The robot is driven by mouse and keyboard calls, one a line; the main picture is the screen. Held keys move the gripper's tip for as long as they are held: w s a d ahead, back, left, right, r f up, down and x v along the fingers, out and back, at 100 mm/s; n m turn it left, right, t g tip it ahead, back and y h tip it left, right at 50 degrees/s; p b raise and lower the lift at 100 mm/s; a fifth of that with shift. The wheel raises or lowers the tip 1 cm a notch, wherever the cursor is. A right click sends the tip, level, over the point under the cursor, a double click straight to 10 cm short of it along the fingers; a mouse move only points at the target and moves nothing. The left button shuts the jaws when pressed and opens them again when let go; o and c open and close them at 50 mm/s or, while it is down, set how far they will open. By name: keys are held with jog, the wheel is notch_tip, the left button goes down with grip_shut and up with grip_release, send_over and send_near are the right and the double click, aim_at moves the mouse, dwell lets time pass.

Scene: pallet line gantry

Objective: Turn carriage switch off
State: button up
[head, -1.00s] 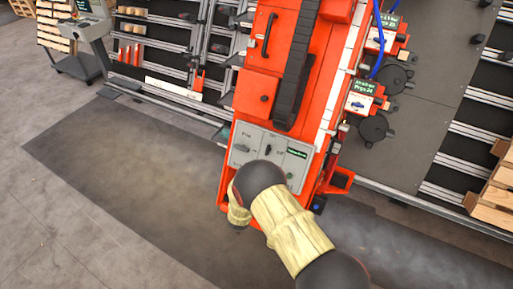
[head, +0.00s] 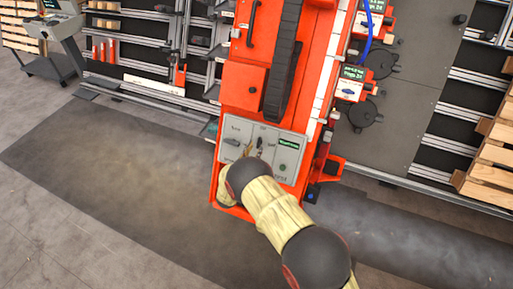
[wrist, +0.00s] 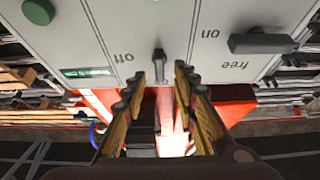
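The carriage switch (wrist: 158,62) is a small dark lever on a light grey panel (wrist: 120,28). In the wrist view it stands between the "off" label on the left and the "on" label on the right, both upside down. Its lever points straight down in that picture; I cannot tell its setting. My gripper (wrist: 160,76) is open, with one finger on each side of the lever's end and gaps visible. In the head view the panel (head: 232,153) sits at the near end of the orange carriage (head: 243,88), with my wrist partly covering its lower left.
On the panel are a dark "free" selector knob (wrist: 270,42), a green button (wrist: 38,12) and a small green display (wrist: 88,72). In the head view, a wooden pallet stack (head: 493,165) stands at right and a console (head: 58,25) at upper left. Floor in front is clear.

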aim_at(259, 143)
jog(key=shift+b+x, duration=0.3)
jog(key=shift+x, duration=1.2)
jog(key=shift+c, duration=0.8)
grip_shut()
